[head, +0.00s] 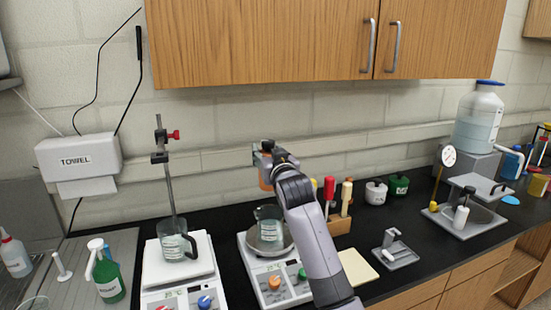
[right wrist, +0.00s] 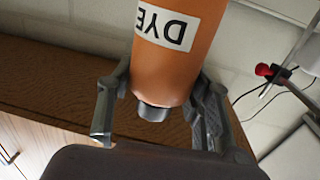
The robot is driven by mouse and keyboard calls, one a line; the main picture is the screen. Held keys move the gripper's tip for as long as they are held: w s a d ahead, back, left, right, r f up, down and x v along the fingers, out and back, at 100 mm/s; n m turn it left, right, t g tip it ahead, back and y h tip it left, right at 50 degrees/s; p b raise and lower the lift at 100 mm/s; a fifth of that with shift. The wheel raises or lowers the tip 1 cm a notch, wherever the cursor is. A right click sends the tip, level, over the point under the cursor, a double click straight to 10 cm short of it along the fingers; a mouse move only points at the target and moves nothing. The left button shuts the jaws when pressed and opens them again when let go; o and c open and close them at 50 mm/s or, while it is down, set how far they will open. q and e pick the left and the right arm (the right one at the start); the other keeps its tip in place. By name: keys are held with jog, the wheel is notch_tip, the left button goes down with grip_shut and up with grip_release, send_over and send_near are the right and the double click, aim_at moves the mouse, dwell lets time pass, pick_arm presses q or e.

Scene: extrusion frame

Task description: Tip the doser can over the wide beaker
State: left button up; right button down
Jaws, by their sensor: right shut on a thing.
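The doser can is an orange cylinder (right wrist: 180,55) with a white DYE label. In the head view a little of its orange side (head: 265,180) shows beside my right gripper (head: 266,158). In the right wrist view the fingers of my right gripper (right wrist: 160,105) are on both sides of the can, shut on it near its dark-knobbed end. The can looks about upright, raised above a clear glass beaker (head: 269,228) on the right hotplate (head: 270,285). The arm hides part of this beaker. My left gripper is out of view.
A handled glass vessel (head: 173,241) stands on the left hotplate (head: 155,275), beside a clamp stand (head: 167,180). A wooden block (head: 340,226) with coloured handles stands right of my arm. The cabinet (head: 260,40) hangs above.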

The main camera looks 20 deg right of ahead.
jog(key=shift+d+f+n, duration=0.1)
jog(key=shift+f+n, duration=0.05)
jog(key=shift+n, duration=0.15)
jog(key=d+f+n+b, duration=0.1)
jog(key=n, duration=0.1)
jog(key=f+n+b, duration=0.1)
jog(key=d+f+n+b, duration=0.1)
jog(key=n, duration=0.1)
jog(key=shift+w+d+f+n+t, duration=0.1)
jog(key=shift+w+d+n+t, duration=0.05)
jog(key=shift+d+n+t, duration=0.15)
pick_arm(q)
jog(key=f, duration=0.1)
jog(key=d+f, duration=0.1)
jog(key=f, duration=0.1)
pick_arm(e)
notch_tip(320, 180, down, 9)
jog(key=n+y, duration=0.2)
jog(key=n, duration=1.6)
jog(key=shift+d+n, duration=0.4)
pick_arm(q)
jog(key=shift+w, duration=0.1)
pick_arm(e)
jog(key=shift+f, duration=0.1)
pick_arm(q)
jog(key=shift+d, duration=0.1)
